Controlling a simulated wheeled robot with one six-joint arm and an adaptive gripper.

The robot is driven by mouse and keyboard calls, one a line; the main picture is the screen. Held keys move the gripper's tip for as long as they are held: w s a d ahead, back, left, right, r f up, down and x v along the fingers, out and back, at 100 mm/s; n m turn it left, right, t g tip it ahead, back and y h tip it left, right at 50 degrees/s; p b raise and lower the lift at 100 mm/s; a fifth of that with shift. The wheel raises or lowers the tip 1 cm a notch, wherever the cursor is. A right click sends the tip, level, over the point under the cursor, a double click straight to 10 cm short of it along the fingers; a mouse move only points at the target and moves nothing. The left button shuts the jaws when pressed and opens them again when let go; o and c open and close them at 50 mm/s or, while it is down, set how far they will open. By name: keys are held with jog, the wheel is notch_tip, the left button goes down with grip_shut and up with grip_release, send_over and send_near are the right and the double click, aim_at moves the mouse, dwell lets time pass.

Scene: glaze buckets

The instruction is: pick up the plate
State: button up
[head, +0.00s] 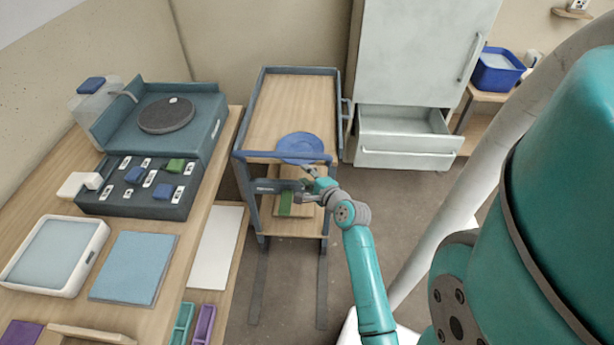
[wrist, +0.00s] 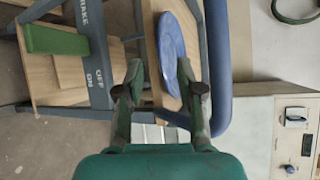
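A round blue plate (head: 301,147) lies near the front end of the wooden cart top, close to the front bar. It also shows edge-on in the wrist view (wrist: 172,45), with its near rim lying in the picture between my fingertips. My gripper (head: 308,174) is at the front end of the cart, just in front of the plate. In the wrist view my gripper (wrist: 161,72) is open, with its two fingers apart. The right finger appears very close to the plate; I cannot tell whether it touches.
The cart (head: 285,98) has a blue-grey raised frame, and its lower shelf holds a green block (head: 286,204). A worktable with a turntable (head: 166,115) stands left. A cabinet with an open drawer (head: 405,120) stands behind right. Floor right of the cart is clear.

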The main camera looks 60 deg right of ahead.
aim_at(291, 162)
jog(key=x, duration=1.1)
dwell(0.3)
jog(key=shift+s, duration=0.1)
grip_shut()
